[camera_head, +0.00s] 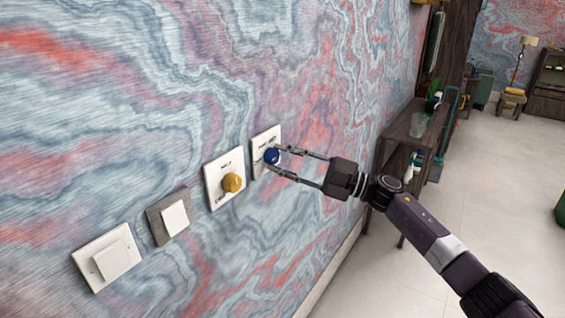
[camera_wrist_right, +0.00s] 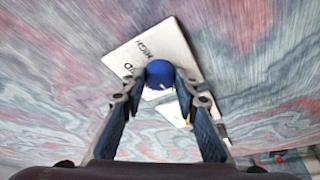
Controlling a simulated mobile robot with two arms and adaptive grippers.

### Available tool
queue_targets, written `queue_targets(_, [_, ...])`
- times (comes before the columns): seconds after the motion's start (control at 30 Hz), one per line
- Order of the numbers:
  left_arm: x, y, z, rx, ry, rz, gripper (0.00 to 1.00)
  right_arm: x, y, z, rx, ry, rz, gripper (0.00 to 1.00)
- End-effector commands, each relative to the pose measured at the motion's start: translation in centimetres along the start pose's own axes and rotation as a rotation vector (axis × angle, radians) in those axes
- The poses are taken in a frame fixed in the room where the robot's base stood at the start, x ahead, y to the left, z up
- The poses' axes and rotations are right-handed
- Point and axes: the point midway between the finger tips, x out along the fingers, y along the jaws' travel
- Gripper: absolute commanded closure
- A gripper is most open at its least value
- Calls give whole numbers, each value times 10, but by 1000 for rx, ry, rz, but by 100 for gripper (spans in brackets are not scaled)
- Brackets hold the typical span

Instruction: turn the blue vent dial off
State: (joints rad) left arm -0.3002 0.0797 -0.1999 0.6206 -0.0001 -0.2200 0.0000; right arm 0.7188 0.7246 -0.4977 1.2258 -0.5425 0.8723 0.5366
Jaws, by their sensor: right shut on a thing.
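The blue vent dial (camera_head: 271,156) is a round knob on a white wall plate (camera_head: 258,140), the farthest right of the row in the head view. My right gripper (camera_head: 276,161) reaches it from the right, with its fingers on either side of the dial and shut on it. In the right wrist view the blue dial (camera_wrist_right: 160,73) sits between the fingertips (camera_wrist_right: 159,84), on its white plate (camera_wrist_right: 180,45) with printed dark letters. The dial's pointer mark and setting cannot be made out. My left gripper is not in view.
Farther left are a grey-framed switch (camera_head: 175,217) and a white switch (camera_head: 112,260). A dark shelf (camera_head: 408,132) with objects stands right; the floor (camera_head: 480,200) is mostly clear.

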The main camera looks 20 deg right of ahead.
Motion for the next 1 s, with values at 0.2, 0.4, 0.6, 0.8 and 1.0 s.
queue_targets(0.2, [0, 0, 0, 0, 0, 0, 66, 0, -1, 0, -6, 0, -5, 96])
queue_targets(0.4, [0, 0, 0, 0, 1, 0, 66, 0, -1, 0, -6, 0, -5, 66])
queue_targets(0.6, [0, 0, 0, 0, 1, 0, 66, 0, -1, 0, -5, 0, -3, 54])
queue_targets(0.8, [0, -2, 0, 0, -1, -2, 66, -1, -1, 0, -4, 0, -2, 54])
queue_targets(1.0, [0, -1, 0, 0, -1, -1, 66, -24, -1, 1, -4, -3, -3, 54])
